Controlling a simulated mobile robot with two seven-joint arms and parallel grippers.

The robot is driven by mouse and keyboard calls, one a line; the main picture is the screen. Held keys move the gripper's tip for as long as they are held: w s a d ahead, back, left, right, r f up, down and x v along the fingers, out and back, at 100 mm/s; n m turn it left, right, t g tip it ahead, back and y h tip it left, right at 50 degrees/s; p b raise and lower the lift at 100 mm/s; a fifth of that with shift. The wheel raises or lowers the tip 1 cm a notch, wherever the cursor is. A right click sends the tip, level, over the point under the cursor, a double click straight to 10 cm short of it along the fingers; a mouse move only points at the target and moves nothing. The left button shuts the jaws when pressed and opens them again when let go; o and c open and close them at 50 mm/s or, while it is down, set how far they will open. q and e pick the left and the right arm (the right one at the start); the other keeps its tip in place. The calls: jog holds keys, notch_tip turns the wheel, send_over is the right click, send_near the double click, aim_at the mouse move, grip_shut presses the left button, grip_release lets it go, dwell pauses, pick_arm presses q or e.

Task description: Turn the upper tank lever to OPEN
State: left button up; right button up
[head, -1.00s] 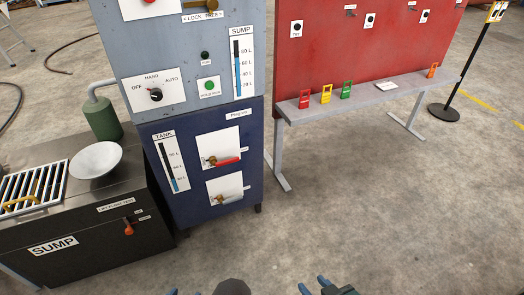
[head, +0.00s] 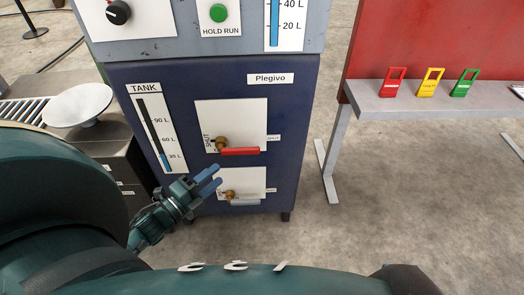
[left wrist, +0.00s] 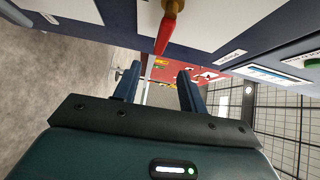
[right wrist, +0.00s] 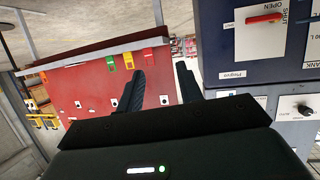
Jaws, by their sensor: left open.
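The upper tank lever (head: 240,151) has a red handle on a brass valve and lies level, pointing right, on a white plate of the blue tank panel. My left gripper (head: 219,175) is open and empty, just below and in front of this lever. In the left wrist view the red handle (left wrist: 163,36) is ahead of the gap between the open fingers (left wrist: 158,69), apart from them. The right wrist view shows the lever (right wrist: 264,18) at top right. My right gripper (right wrist: 159,71) is open and empty; the head view does not show its fingers.
A lower lever (head: 245,202) with a grey handle sits on a second plate close under my left gripper. A TANK gauge (head: 154,134) is left of the plates. A grey bench (head: 410,103) with coloured tags stands at right. A white bowl (head: 78,105) is at left.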

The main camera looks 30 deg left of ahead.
aim_at(244, 153)
pick_arm(q)
jog(key=b+x, duration=0.1)
jog(key=x, duration=1.1)
jog(key=shift+b, duration=0.35)
jog(key=shift+w+d, duration=0.1)
jog(key=shift+w, duration=0.45)
pick_arm(e)
jog(key=shift+w+a+f+n+t, duration=0.15)
jog(key=shift+w+n+t, duration=0.2)
jog(key=shift+t, duration=0.25)
pick_arm(q)
jog(key=shift+c, duration=0.5)
grip_shut()
pick_arm(e)
jog(key=shift+f, duration=0.15)
